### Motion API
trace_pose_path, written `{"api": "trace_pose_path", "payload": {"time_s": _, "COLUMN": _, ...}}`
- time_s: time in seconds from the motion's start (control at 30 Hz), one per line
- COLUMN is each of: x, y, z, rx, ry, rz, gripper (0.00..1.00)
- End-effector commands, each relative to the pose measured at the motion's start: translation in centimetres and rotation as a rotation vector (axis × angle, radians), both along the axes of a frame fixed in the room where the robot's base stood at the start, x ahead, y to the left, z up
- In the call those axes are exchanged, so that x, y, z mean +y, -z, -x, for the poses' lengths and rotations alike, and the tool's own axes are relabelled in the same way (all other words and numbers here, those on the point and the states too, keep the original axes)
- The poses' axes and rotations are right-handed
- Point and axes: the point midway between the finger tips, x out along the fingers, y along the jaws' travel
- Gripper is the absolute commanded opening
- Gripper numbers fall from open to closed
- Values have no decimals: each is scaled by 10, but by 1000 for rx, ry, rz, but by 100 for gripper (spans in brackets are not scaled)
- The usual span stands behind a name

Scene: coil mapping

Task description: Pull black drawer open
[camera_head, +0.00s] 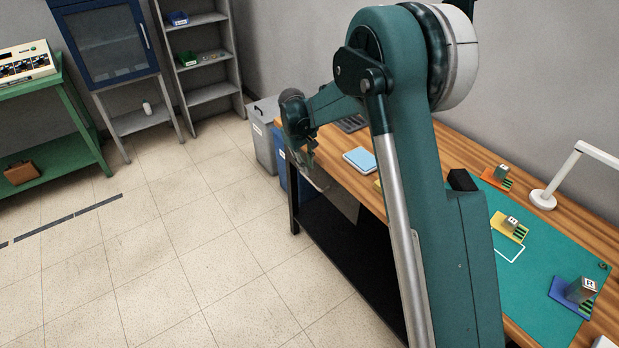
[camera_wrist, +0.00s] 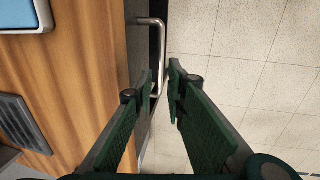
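My gripper (camera_wrist: 161,72) is open in the wrist view, with its two green fingers a small gap apart and pointing down along the table's front. A silver bar handle (camera_wrist: 163,40) stands out from the table's front edge, and its bar runs into the gap between the fingertips. I cannot tell whether either finger touches it. A dark strip (camera_wrist: 154,45) shows behind the handle, seen almost edge-on; most of the drawer front is hidden. In the head view my gripper (camera_head: 304,152) is at the table's far-left front corner, by a greyish front panel (camera_head: 342,203) partly covered by my arm.
The wooden table (camera_wrist: 75,75) holds a blue pad (camera_head: 361,159), a green mat (camera_head: 530,270) with several small blocks, and a white lamp (camera_head: 543,199). Grey (camera_head: 263,135) and blue bins stand beyond the table's end. The floor (camera_head: 190,250) in front is clear.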

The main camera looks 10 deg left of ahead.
Motion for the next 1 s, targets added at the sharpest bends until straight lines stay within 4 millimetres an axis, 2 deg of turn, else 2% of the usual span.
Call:
{"api": "trace_pose_path", "payload": {"time_s": 0.6, "x": -8, "y": 64, "z": -9, "rx": 0, "ry": 0, "rz": 0, "gripper": 14}}
{"api": "trace_pose_path", "payload": {"time_s": 1.0, "x": -10, "y": 72, "z": -10, "rx": 0, "ry": 0, "rz": 0, "gripper": 14}}
